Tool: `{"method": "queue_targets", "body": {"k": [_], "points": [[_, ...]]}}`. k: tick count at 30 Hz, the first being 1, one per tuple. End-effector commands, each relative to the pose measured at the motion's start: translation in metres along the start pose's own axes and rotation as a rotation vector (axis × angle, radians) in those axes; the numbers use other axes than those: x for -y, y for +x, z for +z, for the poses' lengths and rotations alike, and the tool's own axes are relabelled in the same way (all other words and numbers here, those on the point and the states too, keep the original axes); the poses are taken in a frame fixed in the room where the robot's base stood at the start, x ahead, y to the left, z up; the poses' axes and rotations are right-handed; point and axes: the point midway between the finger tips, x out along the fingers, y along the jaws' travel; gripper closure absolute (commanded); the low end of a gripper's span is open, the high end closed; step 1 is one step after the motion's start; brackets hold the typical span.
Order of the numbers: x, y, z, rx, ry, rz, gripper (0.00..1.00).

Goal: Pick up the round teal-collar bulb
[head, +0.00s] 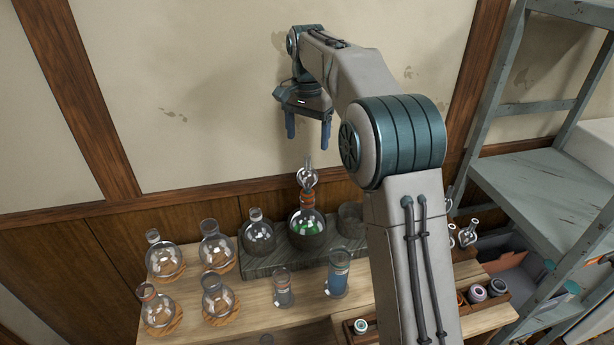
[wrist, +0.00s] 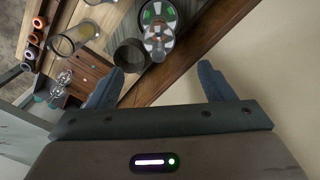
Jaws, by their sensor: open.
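My gripper (head: 308,135) is open and empty, pointing down in the air near the back wall, above the bench. Its two blue fingers are apart in the wrist view (wrist: 160,72). Small round glass bulbs (head: 468,234) stand at the right, partly behind my arm. Another round glass piece (head: 308,178) tops the orange-collared flask with green contents (head: 307,228), below my gripper.
Several round flasks (head: 165,262) stand on cork rings at the left of the bench. A dark riser (head: 270,264) carries a flask and an empty glass vessel (head: 350,218). Two cylinders (head: 338,281) stand in front. A wooden rack (head: 490,312) and a grey ladder-like shelf (head: 540,190) are at right.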

Motion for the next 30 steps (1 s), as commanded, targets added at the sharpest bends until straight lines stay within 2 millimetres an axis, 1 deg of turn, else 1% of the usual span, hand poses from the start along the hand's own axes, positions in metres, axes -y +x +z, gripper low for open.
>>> {"method": "queue_targets", "body": {"k": [1, 3, 7, 9, 14, 17, 24, 27, 30], "points": [[-0.001, 0.011, 0.0, 0.003, 0.0, 0.003, 0.25], [-0.001, 0.024, 0.001, 0.003, 0.0, 0.003, 0.25], [-0.001, 0.045, 0.0, 0.002, 0.0, 0.002, 0.25], [-0.001, 0.052, 0.0, 0.0, 0.0, 0.001, 0.25], [-0.001, 0.06, 0.001, -0.001, 0.0, 0.0, 0.25], [-0.002, 0.069, 0.002, 0.001, 0.0, 0.001, 0.25], [-0.003, 0.101, 0.005, 0.001, -0.001, 0.001, 0.25], [-0.002, 0.108, 0.005, 0.0, -0.001, 0.0, 0.25], [-0.002, 0.11, 0.005, -0.001, -0.001, 0.0, 0.25]]}}
